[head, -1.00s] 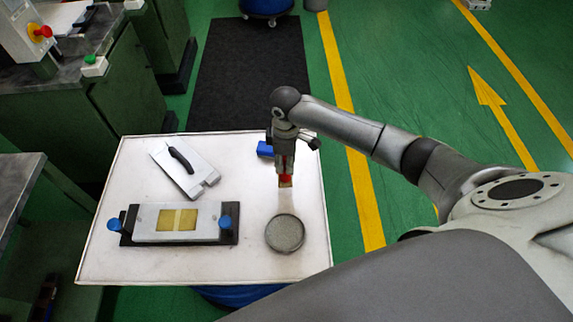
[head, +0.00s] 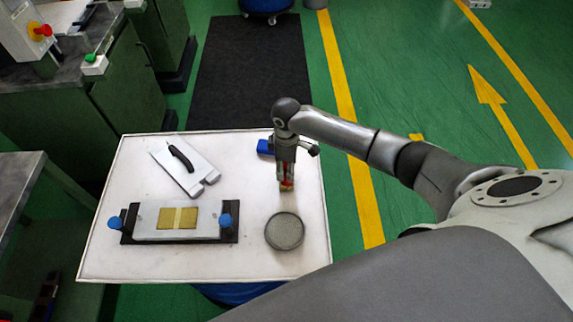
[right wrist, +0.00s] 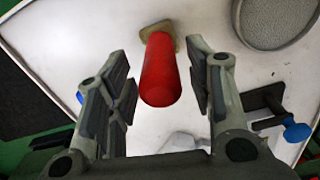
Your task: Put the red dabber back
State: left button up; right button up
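The red dabber (head: 287,185) stands on the white table beyond the round grey dish (head: 285,231). In the right wrist view the dabber (right wrist: 161,72) shows its red handle and a tan base against the table. My right gripper (head: 286,176) is low over it. In the right wrist view my right gripper (right wrist: 164,92) is open, with a finger on either side of the red handle and gaps to both. My left gripper is not in view.
On the white table (head: 130,262) lie a grey plate with a black handle (head: 184,167), a mould block (head: 178,219) with blue knobs, and a blue object (head: 265,147) behind my gripper. The front right table edge is clear.

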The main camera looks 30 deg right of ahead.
notch_tip(320, 180, up, 12)
jog(key=b, duration=0.1)
jog(key=shift+r, duration=0.2)
dwell(0.4)
jog(key=shift+s+f, duration=0.1)
dwell(0.4)
